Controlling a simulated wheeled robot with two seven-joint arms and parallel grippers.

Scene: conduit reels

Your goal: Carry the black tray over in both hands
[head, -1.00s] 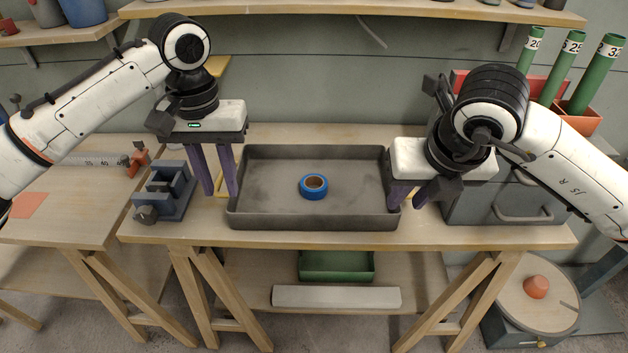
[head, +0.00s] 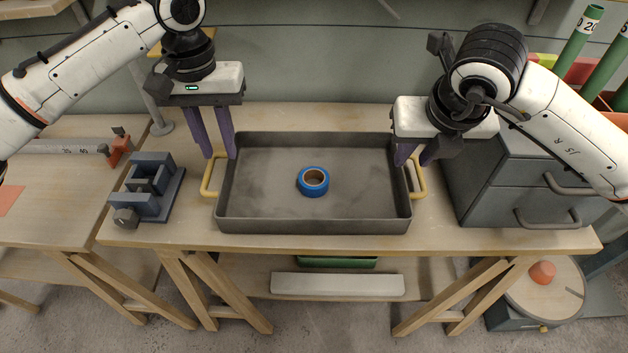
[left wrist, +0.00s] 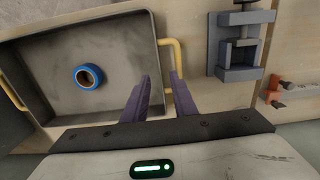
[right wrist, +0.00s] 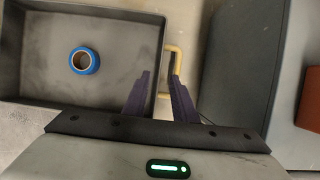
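The black tray (head: 330,224) sits level on the wooden bench, with a yellow handle at each end. A blue tape roll (head: 313,181) lies inside it. My left gripper (head: 220,157) is open above the left handle (head: 207,188); its purple fingers are apart and also show at this handle (left wrist: 166,42) in the left wrist view. My right gripper (head: 412,162) is open at the right handle (head: 422,193). In the right wrist view its fingers are apart, and the handle (right wrist: 179,52) shows just beyond their tips. Whether fingers touch the handles I cannot tell.
A blue-grey vise (head: 149,190) stands left of the tray. A grey drawer cabinet (head: 520,190) stands close on the right, near my right gripper. Green tubes (head: 578,38) stand behind it. Bare bench lies in front of and behind the tray.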

